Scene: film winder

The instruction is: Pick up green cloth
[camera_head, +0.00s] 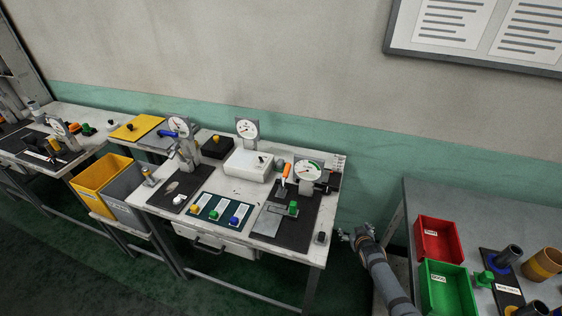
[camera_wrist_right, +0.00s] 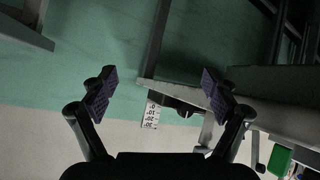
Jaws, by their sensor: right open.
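I cannot pick out a green cloth with certainty in either view. A small green object (camera_head: 293,208) sits on the dark mat at the right of the middle table, too small to identify. A green patch (camera_wrist_right: 279,160) shows at the lower right of the wrist view, and I cannot tell what it is. My right gripper (camera_head: 345,236) is just off the right front corner of the middle table. In the wrist view my right gripper (camera_wrist_right: 158,93) is open, its fingers wide apart with nothing between them. My left gripper is out of view.
The middle table (camera_head: 138,198) holds dial gauges (camera_head: 308,170), a white box (camera_head: 249,165) and a dark green board (camera_head: 222,224). The right table (camera_head: 440,195) holds a red bin (camera_head: 437,222) and a green bin (camera_head: 426,296). A gap separates these tables.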

